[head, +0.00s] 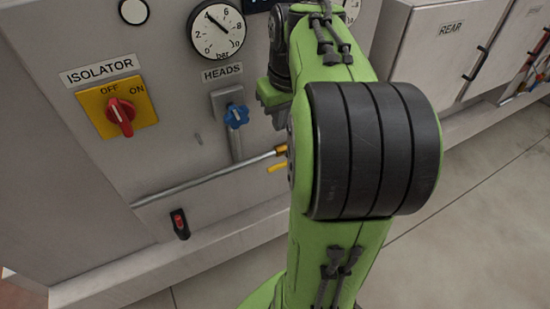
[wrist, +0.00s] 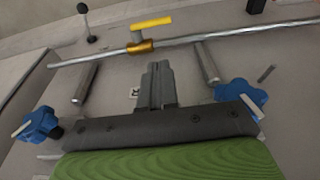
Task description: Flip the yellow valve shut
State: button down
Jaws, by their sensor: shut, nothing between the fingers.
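The yellow valve lever (wrist: 152,23) sits on a brass valve body (wrist: 140,47) on a thin metal pipe (wrist: 90,57). The lever lies roughly along the pipe, apart from it. In the head view the lever (head: 277,168) and brass body (head: 281,151) show just left of my arm, which hides the rest. My gripper (wrist: 156,70) is shut and empty in the wrist view. Its fingertips appear just below the brass body in the picture; I cannot tell the distance to it. In the head view the fingers are hidden behind my arm.
Blue knobs (wrist: 38,125) (wrist: 240,95) and grey pipe stubs (wrist: 85,83) (wrist: 207,63) flank my fingers. On the panel are a red isolator switch (head: 121,114), a gauge (head: 217,30), a blue HEADS knob (head: 236,116) and a black-and-red switch (head: 180,224). Grey cabinets (head: 450,50) stand right.

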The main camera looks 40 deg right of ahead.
jog(key=b, duration=0.2)
send_over(277, 166)
jog(key=x, duration=0.3)
jog(key=s+x, duration=0.1)
jog(key=x, duration=0.5)
jog(key=shift+s+a+f, duration=0.15)
jog(key=shift+s+a, duration=0.05)
jog(key=shift+a, duration=0.05)
jog(key=f, duration=0.4)
jog(key=shift+s+a+f+b, duration=0.1)
jog(key=shift+s+b, duration=0.2)
jog(key=shift+b, duration=0.05)
jog(key=shift+f+b, duration=0.15)
jog(key=shift+b, duration=0.2)
